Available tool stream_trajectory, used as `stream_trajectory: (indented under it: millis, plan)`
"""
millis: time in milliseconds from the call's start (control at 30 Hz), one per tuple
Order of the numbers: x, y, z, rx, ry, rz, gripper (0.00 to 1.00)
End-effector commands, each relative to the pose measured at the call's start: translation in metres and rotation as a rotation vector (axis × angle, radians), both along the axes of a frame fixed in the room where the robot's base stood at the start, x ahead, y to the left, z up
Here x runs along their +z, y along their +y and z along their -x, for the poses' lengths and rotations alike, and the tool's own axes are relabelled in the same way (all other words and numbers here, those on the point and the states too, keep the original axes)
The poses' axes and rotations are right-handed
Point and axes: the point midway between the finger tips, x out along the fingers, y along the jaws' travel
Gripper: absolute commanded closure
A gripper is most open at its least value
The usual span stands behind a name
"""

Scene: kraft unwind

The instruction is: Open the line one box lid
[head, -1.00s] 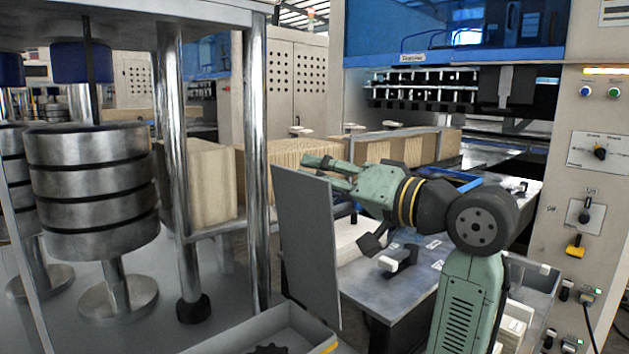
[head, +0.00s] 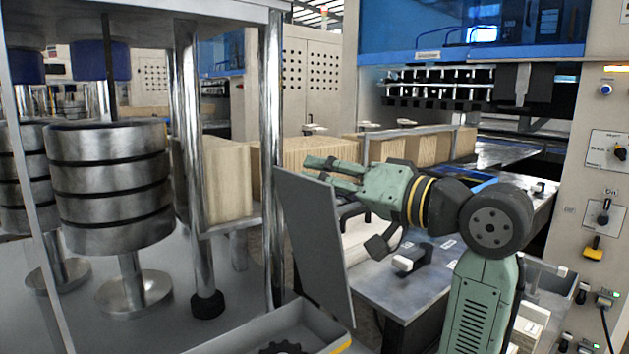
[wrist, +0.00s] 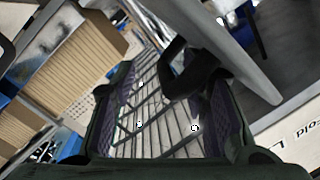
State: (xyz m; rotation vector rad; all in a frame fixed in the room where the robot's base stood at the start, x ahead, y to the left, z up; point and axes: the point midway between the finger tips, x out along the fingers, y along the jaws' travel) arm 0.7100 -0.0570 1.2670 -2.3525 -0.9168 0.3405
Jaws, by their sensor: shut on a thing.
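A flat grey panel, which looks like the box lid (head: 312,240), stands steeply upright in the middle of the head view, leaning a little. Its lower edge is by a grey open-topped box (head: 318,322) with a dark gear-like part in it; the joint between them is not clear. My gripper (head: 328,171) is at the panel's top edge, reaching in from the right. In the wrist view the grey panel (wrist: 243,65) runs diagonally at upper right, and a black curved handle (wrist: 190,80) is between my fingers (wrist: 168,115). My gripper is shut on this handle.
Stacked metal discs (head: 112,185) and chrome posts (head: 272,130) stand at left. A grey table (head: 415,285) with a small black-and-white part (head: 412,258) lies below my arm. Tan stacks (head: 300,153) stand behind. A control panel (head: 605,190) is at right.

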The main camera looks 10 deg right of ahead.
Motion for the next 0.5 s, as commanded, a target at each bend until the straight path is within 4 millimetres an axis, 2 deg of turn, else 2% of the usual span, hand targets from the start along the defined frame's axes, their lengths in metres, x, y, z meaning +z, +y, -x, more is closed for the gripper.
stream_trajectory:
  millis: [33, 500]
  plan:
    - [-0.004, -0.038, 0.023, -0.037, -0.014, -0.014, 0.69]
    - [0.0, -0.054, 0.048, -0.034, -0.012, -0.016, 0.69]
